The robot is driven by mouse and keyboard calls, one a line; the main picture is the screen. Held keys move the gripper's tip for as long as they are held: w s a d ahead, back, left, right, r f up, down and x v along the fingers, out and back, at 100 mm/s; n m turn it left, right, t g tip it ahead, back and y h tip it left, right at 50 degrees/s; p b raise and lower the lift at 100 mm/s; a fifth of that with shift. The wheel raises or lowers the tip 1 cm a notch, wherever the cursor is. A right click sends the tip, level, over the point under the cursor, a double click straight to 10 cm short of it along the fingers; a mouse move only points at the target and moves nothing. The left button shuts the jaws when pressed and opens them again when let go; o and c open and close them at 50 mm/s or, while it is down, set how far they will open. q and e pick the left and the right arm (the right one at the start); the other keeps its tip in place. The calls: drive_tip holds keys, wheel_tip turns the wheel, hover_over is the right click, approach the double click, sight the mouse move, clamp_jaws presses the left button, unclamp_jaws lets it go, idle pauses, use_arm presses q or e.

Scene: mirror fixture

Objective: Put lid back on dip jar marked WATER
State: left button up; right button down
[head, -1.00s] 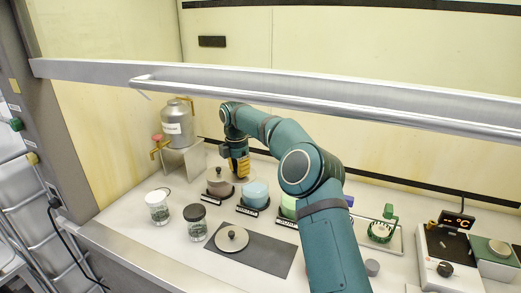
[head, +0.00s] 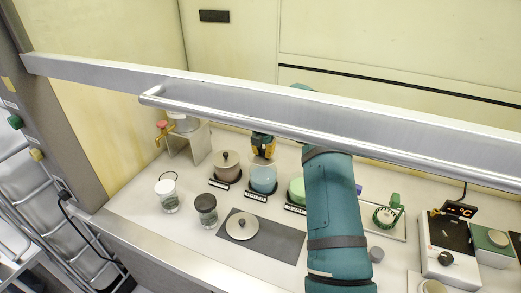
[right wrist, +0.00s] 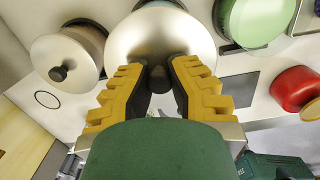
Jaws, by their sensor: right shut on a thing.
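My right gripper (head: 263,146) is over the blue dip jar (head: 263,180) in the head view. In the right wrist view its yellow fingers (right wrist: 160,76) are shut on the dark knob of a round metal lid (right wrist: 160,35). The lid covers most of the blue jar in that view; I cannot tell whether it touches the rim. A brown jar (head: 226,172) with its own knobbed lid stands to the left, and a green jar (head: 297,190) to the right. Another metal lid (head: 242,226) lies on the grey mat (head: 278,243). The jar labels are too small to read. My left gripper is out of view.
Two small glass jars, one white-topped (head: 167,190) and one dark-topped (head: 206,203), stand at front left. A metal can (head: 184,123) on a stand is behind. A hot plate (head: 448,245) is at right. A sash bar (head: 290,108) crosses above the bench.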

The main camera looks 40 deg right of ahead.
sight(263, 158)
wheel_tip(263, 158, down, 3)
drive_tip(key=shift+w+f+b, duration=0.1)
drive_tip(key=shift+f+b, duration=0.05)
drive_tip(key=shift+b, duration=0.95)
drive_tip(key=shift+f+b, duration=0.45)
drive_tip(key=shift+f, duration=0.7)
drive_tip(key=shift+p, duration=0.3)
drive_tip(key=shift+f, duration=0.1)
idle(0.8)
drive_tip(key=shift+c, duration=2)
unclamp_jaws()
